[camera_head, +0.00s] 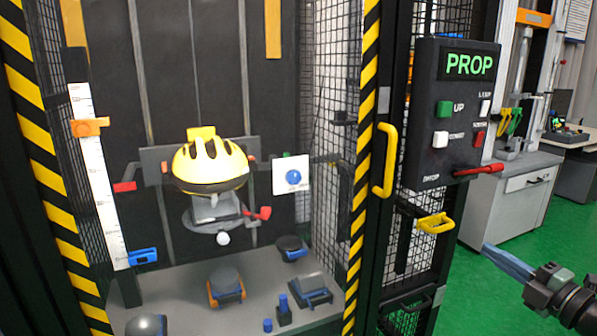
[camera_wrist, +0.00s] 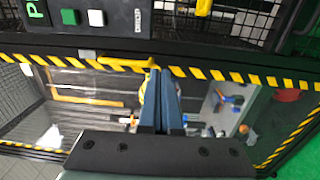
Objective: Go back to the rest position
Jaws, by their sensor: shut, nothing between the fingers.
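My gripper (camera_head: 492,252) is at the lower right of the head view, its blue fingers pointing left toward the tower. The fingers (camera_wrist: 161,75) also show in the wrist view, pressed together and empty. It is apart from the control panel (camera_head: 455,110), which reads PROP in green and has several buttons and a red lever (camera_head: 478,170). A yellow helmet (camera_head: 208,163) sits on a mount inside the drop tower.
A yellow door handle (camera_head: 385,160) and a yellow latch (camera_head: 435,223) stick out from the tower front. Striped posts (camera_head: 362,130) frame the opening. A grey cabinet (camera_head: 520,190) stands behind at the right. Green floor (camera_head: 455,290) is clear around my gripper.

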